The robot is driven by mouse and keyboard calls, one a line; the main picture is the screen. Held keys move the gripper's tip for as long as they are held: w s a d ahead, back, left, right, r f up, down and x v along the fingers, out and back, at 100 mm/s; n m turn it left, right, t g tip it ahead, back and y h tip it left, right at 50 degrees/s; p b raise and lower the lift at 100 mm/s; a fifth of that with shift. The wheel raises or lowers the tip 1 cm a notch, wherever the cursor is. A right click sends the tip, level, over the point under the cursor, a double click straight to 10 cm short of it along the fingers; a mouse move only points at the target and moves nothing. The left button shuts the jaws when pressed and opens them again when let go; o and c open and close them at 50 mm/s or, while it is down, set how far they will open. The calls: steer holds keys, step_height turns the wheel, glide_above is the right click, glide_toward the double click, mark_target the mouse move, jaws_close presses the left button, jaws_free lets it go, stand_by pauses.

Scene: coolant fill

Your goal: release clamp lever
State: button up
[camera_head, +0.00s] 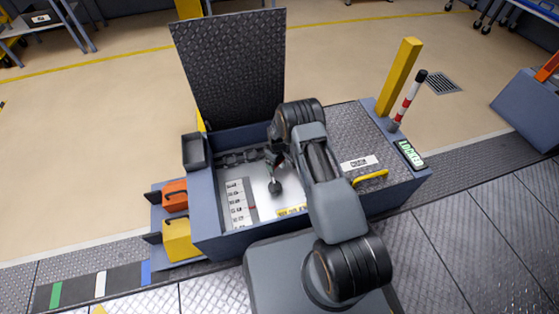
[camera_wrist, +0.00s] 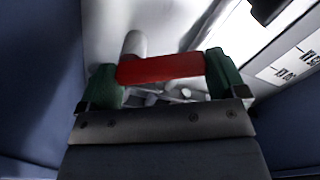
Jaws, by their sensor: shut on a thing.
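The clamp lever shows in the wrist view as a red bar (camera_wrist: 160,68) lying crosswise between the two green fingertips. My gripper (camera_wrist: 163,76) is shut on it, with one fingertip at each end of the bar. A pale cylinder (camera_wrist: 134,44) stands just behind the bar at left. In the head view my gripper (camera_head: 272,162) reaches down into the open bay of the blue-grey cabinet (camera_head: 210,230). The lever is hidden there by my arm and gripper. A dark round knob (camera_head: 275,187) shows below the gripper in the bay.
The dark lid (camera_head: 230,70) stands open behind the bay. A black open box (camera_head: 194,150) is at the bay's left. Orange (camera_head: 174,195) and yellow (camera_head: 180,240) containers sit at the left side. A yellow handle (camera_head: 371,178), yellow post (camera_head: 399,75) and striped lever (camera_head: 408,100) are right.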

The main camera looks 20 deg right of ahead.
steer(key=shift+d+n, duration=0.1)
steer(key=shift+n, duration=0.2)
stand_by(0.4)
steer(key=o, duration=1)
step_height(320, 180, up, 14)
steer(key=p, duration=0.5)
